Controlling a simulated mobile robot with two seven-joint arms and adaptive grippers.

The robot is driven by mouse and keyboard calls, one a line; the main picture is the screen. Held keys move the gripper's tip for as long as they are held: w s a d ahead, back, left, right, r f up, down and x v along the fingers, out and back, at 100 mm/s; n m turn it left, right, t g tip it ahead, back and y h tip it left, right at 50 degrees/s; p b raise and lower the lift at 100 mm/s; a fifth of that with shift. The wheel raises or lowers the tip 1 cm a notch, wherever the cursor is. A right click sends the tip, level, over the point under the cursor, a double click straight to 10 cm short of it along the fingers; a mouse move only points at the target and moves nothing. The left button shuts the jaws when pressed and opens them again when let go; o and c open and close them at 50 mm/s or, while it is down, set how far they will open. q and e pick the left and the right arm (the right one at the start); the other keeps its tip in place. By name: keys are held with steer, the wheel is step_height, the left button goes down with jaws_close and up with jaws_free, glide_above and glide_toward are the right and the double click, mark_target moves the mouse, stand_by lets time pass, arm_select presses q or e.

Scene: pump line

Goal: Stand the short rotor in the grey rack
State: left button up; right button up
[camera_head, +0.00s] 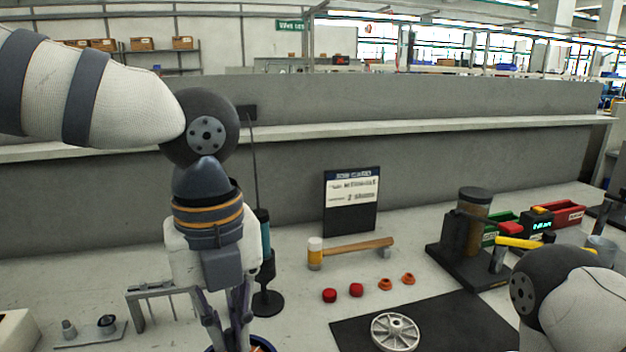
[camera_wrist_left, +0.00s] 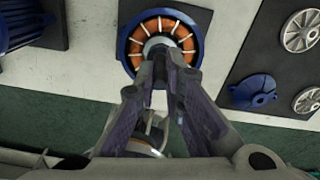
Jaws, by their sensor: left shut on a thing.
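My left gripper (camera_head: 238,338) points down at the bottom of the head view. In the left wrist view its fingers (camera_wrist_left: 165,62) are shut on a grey, round piece (camera_wrist_left: 157,45), which I take to be the short rotor. The fingers hide much of it. It shows in the middle of a blue housing ring (camera_wrist_left: 134,52) with copper windings; I cannot tell whether they touch. The ring's edge also shows in the head view (camera_head: 212,349). A grey slotted rack (camera_head: 150,291) stands left of the gripper, partly hidden by it. My right gripper is out of view.
A black mat with a spoked wheel (camera_head: 396,331) lies to the right. A hammer (camera_head: 355,250), red caps (camera_head: 356,290) and orange parts (camera_head: 385,284) lie beyond it. A dark post stand (camera_head: 267,300) stands close right of the gripper. A small plate with parts (camera_head: 92,338) lies left.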

arm_select(q)
steer(key=shift+r, duration=0.15)
jaws_close()
steer(key=shift+w+d+r, duration=0.1)
steer(key=shift+d+r, duration=0.1)
steer(key=shift+r, duration=0.8)
steer(key=shift+r, duration=1.4)
steer(key=shift+r, duration=2.25)
